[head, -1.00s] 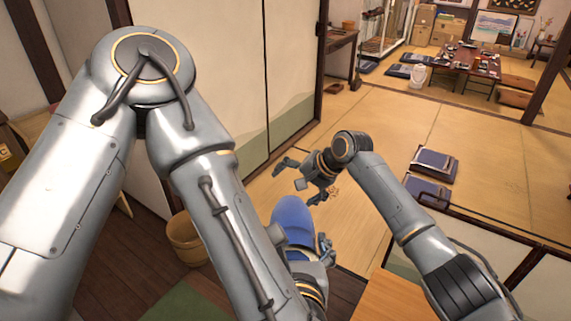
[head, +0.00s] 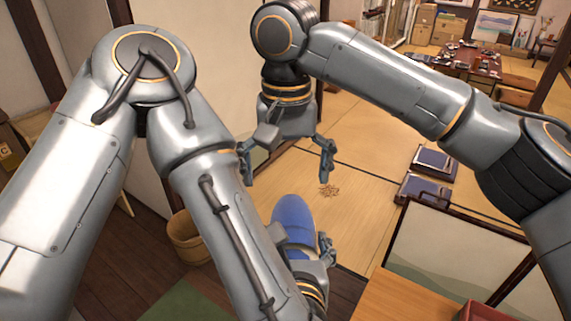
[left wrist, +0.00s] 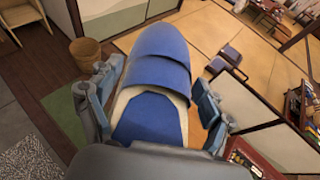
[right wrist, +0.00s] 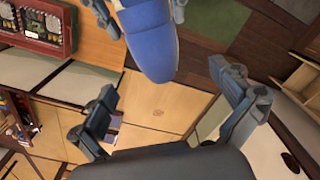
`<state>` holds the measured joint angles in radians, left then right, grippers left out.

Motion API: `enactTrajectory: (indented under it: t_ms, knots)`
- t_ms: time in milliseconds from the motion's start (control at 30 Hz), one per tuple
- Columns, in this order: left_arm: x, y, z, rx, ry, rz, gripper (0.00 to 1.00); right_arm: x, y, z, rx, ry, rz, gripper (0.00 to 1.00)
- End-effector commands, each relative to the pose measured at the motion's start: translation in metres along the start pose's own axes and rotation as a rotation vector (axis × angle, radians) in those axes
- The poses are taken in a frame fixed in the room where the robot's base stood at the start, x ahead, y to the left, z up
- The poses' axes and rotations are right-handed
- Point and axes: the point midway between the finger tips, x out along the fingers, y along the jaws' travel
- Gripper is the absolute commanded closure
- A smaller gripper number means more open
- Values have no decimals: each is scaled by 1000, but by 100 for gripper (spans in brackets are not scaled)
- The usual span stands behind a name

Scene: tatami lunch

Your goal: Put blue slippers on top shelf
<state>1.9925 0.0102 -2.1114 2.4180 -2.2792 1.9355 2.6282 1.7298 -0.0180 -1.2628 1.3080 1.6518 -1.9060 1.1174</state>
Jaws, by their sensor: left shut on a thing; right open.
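A blue slipper (head: 294,215) with a beige sole edge is held by my left gripper (head: 301,245), toe pointing away. In the left wrist view the blue slipper (left wrist: 160,62) lies between the fingers of my left gripper (left wrist: 157,88); a layered edge shows, and I cannot tell whether it is one slipper or two stacked. My right gripper (head: 286,178) is open and empty, just beyond the toe, fingers pointing down. In the right wrist view the slipper (right wrist: 150,42) hangs ahead of the open right gripper (right wrist: 163,85).
A wooden bucket (head: 187,238) stands on the dark floor at left. A light wooden top (head: 390,300) with a red box (head: 485,312) is at lower right, before a low screen (head: 440,250).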

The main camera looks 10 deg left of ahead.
Motion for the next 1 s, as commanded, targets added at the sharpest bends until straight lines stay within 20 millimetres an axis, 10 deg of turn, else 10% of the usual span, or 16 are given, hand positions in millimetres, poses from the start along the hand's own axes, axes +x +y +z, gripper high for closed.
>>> enactTrajectory:
  t_ms: [500, 1000]
  knots:
    - [0, 0, 0, 0, -1, 0, 56, 88, 0, -1, 2, 0, -2, 0]
    - [0, 0, 1, -2, -2, -1, 56, 99, -1, -1, 1, 1, -4, 10]
